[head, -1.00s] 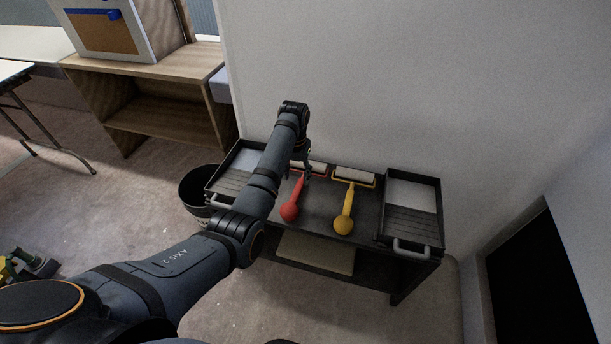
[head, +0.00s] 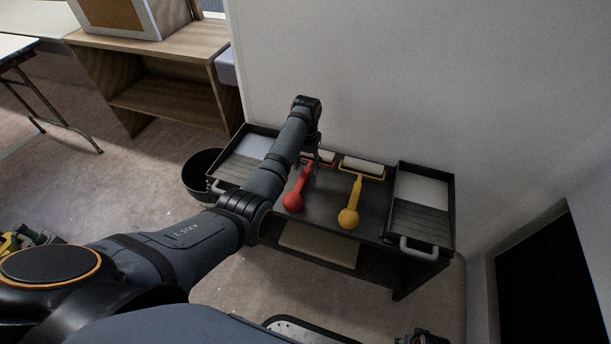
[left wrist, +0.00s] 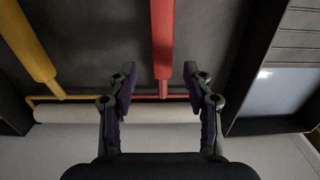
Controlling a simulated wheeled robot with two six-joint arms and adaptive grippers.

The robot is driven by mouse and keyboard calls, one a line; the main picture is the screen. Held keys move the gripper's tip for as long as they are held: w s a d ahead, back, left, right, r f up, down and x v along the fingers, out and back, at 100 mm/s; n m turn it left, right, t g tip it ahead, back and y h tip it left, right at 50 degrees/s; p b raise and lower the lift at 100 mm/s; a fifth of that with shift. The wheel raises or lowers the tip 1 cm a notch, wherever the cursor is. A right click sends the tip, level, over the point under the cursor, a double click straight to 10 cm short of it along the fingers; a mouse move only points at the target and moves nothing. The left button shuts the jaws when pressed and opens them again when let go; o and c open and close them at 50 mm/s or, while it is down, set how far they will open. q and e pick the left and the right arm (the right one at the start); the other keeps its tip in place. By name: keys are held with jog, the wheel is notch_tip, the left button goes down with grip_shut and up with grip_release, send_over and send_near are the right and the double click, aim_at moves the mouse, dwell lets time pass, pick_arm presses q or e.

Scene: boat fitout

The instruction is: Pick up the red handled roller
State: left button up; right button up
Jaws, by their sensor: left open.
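The red handled roller (head: 297,192) lies on the dark table, its handle toward me and its white sleeve at the wall side. In the left wrist view its red handle (left wrist: 163,45) runs down between the open fingers. My left gripper (left wrist: 161,85) is open above the roller, one finger on each side of the handle line, with no hold on it. In the head view my left gripper (head: 313,160) is over the neck of the red roller and partly hides it.
A yellow handled roller (head: 352,205) lies to the right of the red one. A black paint tray (head: 424,238) stands at the table's right end, another (head: 262,130) at its left. A black bucket (head: 203,161) stands on the floor at left. The wall is close behind.

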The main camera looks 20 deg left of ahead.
aim_at(305, 172)
pick_arm(q)
jog(key=f+b, duration=0.1)
jog(key=f, duration=0.3)
jog(key=shift+a, duration=0.2)
jog(key=shift+f, duration=0.15)
grip_shut()
pick_arm(e)
jog(key=r, duration=0.1)
jog(key=w+a+r, duration=0.1)
jog(key=r, duration=0.1)
jog(key=w+r, duration=0.1)
jog(key=shift+a+r, duration=0.2)
jog(key=shift+r, duration=0.15)
